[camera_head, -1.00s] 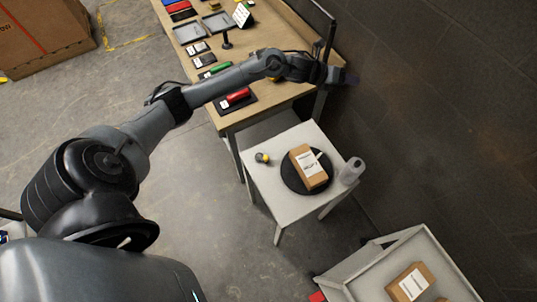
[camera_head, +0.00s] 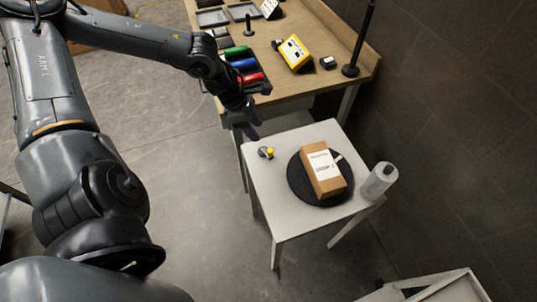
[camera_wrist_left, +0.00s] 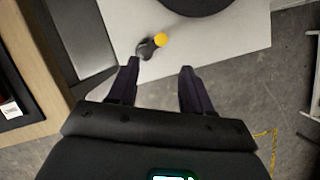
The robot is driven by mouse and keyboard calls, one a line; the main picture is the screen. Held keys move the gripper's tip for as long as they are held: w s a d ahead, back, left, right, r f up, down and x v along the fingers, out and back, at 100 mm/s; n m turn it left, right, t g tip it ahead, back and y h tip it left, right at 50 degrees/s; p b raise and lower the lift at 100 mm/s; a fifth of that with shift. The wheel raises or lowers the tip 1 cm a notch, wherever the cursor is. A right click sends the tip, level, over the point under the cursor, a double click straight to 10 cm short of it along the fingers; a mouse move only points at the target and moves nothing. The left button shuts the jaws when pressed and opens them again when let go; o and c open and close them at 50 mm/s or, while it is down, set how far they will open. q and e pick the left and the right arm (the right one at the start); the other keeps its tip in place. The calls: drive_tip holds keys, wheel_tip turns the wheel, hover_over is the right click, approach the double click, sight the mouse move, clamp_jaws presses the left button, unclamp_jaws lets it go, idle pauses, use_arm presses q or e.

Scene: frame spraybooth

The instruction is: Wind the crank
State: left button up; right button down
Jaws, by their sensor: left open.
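The crank (camera_head: 266,152), a small dark-grey piece with a yellow knob, stands on the white table (camera_head: 270,205) near its left edge. Beside it is a black round turntable (camera_head: 302,190) with a cardboard box (camera_head: 322,174) on top. My left gripper (camera_head: 252,133) is just beyond the table's far left corner, apart from the crank. In the left wrist view, my left gripper (camera_wrist_left: 160,66) is open and empty, and the crank (camera_wrist_left: 151,45) shows just beyond the fingertips, nearer the left finger. My right gripper is not in view.
A white bottle (camera_head: 379,180) stands at the table's right edge. The wooden workbench (camera_head: 315,82) lies behind, with colored cylinders, a yellow device (camera_head: 294,53) and a black post (camera_head: 362,35). A white-rimmed bin (camera_head: 440,288) is at the lower right.

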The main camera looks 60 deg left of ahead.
sight(270, 150)
use_arm(q)
drive_tip(key=b+x, duration=0.1)
drive_tip(key=x, duration=1)
drive_tip(key=shift+w+d+b, duration=0.1)
drive_tip(key=shift+d+b, duration=0.1)
drive_tip(key=shift+b, duration=0.1)
clamp_jaws()
